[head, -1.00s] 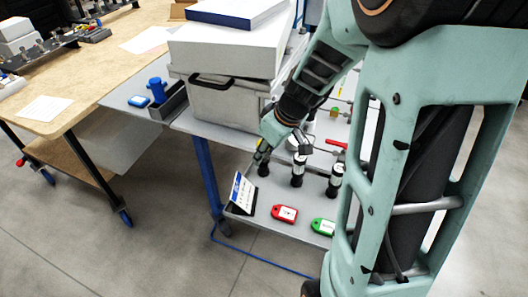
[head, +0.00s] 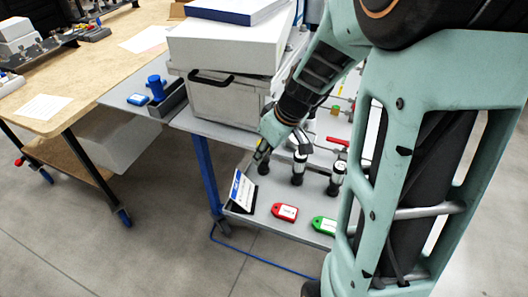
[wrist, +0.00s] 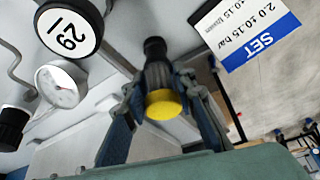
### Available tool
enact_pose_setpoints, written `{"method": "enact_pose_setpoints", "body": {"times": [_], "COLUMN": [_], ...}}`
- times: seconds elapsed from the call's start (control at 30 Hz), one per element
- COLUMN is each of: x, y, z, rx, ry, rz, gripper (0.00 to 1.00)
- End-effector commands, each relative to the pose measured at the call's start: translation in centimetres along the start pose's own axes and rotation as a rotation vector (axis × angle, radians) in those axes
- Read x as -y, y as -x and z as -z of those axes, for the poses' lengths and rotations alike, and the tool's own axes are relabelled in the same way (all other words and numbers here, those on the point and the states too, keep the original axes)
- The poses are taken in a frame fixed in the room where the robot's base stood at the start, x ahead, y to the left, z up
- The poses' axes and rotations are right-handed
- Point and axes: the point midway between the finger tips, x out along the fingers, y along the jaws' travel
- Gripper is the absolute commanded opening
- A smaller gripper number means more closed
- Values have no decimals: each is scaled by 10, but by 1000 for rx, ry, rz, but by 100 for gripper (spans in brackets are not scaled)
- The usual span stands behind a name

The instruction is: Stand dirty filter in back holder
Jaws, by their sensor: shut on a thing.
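The dirty filter, seen as a dark cylinder with a yellow end (wrist: 165,103), is between the fingers of my gripper (wrist: 162,112) in the wrist view. My gripper is shut on it. In the head view, my gripper (head: 262,152) points down at the left end of the lower shelf, just behind the set-pressure card (head: 240,190). A black holder-like base (head: 263,168) shows right below the fingers. In the wrist view, a black part (wrist: 155,45) lies at the filter's far end. I cannot tell whether the filter is seated in it or just above it.
Two dark-and-white upright parts (head: 298,168) (head: 336,180) stand to the right. A red tag (head: 285,211) and a green tag (head: 323,225) lie in front. A white box (head: 225,98) stands above. The wrist view shows a gauge (wrist: 62,88) and a round label (wrist: 68,32).

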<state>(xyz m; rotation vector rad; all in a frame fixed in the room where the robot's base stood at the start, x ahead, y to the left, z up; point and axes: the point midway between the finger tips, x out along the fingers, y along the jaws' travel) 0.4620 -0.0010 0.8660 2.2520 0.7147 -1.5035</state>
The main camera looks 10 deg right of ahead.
Motion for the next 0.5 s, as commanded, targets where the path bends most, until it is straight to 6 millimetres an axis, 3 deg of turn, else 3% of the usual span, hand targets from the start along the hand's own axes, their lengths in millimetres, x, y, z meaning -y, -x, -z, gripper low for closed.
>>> {"method": "enact_pose_setpoints", "body": {"times": [0.33, 0.37, 0.5], "x": [0, 0, 0], "y": [0, 0, 0], "z": [0, 0, 0], "rx": [0, 0, 0], "ry": [0, 0, 0], "rz": [0, 0, 0], "gripper": [0, 26, 41]}}
